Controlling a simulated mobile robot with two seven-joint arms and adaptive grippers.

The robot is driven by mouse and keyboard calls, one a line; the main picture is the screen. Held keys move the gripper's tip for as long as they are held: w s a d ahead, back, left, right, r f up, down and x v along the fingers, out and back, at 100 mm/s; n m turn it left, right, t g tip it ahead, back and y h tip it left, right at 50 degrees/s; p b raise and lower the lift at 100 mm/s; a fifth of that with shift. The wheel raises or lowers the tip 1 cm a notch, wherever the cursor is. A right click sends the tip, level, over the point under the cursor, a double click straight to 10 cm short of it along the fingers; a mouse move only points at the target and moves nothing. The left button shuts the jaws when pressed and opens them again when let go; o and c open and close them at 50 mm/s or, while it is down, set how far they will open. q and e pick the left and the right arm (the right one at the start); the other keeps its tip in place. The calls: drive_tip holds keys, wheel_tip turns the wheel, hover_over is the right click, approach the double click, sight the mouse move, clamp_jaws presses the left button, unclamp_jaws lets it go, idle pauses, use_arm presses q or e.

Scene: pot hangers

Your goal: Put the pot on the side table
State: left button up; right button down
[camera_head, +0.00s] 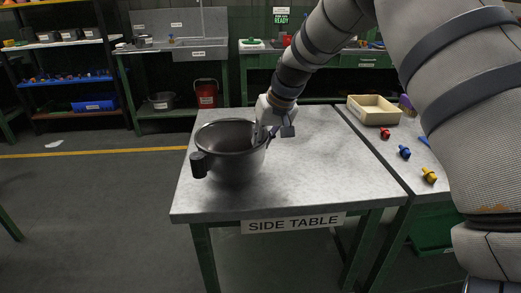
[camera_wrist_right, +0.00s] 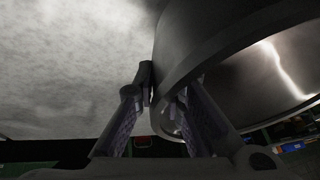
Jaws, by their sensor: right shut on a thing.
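The dark grey metal pot (camera_head: 222,160) is upright over the left part of the side table (camera_head: 315,165), which has a grey top and a "SIDE TABLE" label. The pot's black handle (camera_head: 199,165) points to the front left. I cannot tell whether its base touches the tabletop. My right gripper (camera_head: 272,131) is at the pot's right side, shut on its rim. In the right wrist view, the fingers of this gripper (camera_wrist_right: 167,95) straddle the wall of the pot (camera_wrist_right: 205,45). My left gripper is not in view.
An adjoining table holds a cream bin (camera_head: 373,110) and small red, blue (camera_head: 404,152) and yellow (camera_head: 429,175) parts. The front and right of the side table are bare. Behind are a sink bench (camera_head: 180,48) and shelves (camera_head: 70,77). Open floor lies to the left.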

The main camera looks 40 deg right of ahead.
wheel_tip(320, 180, down, 2)
drive_tip(key=shift+f, duration=0.1)
drive_tip(key=c, duration=1.7)
unclamp_jaws()
drive_tip(key=shift+s, duration=0.1)
drive_tip(key=shift+o, duration=0.2)
